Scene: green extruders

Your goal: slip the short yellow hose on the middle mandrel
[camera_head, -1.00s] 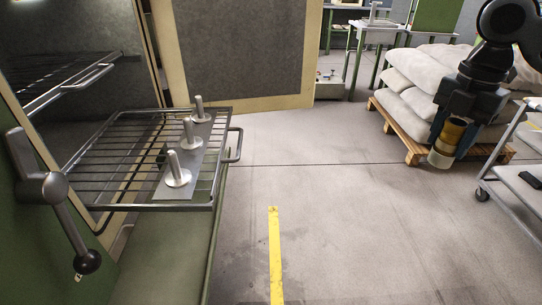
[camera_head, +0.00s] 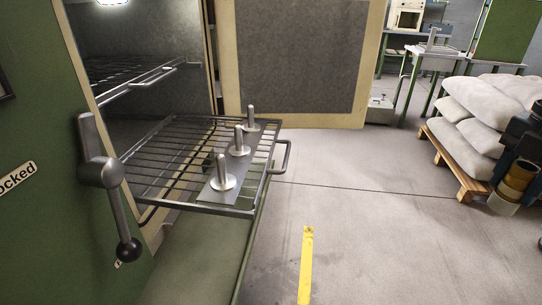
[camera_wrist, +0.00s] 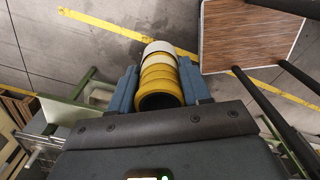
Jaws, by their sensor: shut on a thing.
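The yellow hose (camera_wrist: 158,82) is short and ribbed, with a pale far end, and sits between the fingers of my gripper (camera_wrist: 160,88) in the wrist view. My gripper is shut on it. In the head view the hose (camera_head: 513,182) shows at the right edge, in front of the pallet, with my gripper partly cut off there. Three upright metal mandrels stand in a row on a plate on the wire rack at left. The middle mandrel (camera_head: 239,142) is bare, as are the near one (camera_head: 222,175) and the far one (camera_head: 251,120). The hose is well apart from them.
The wire rack (camera_head: 150,165) juts from the open oven, with a handle (camera_head: 286,157) on its right. A lever (camera_head: 105,175) stands out at left. Sacks (camera_head: 478,120) lie on a pallet (camera_head: 455,172) at right. The floor between is clear.

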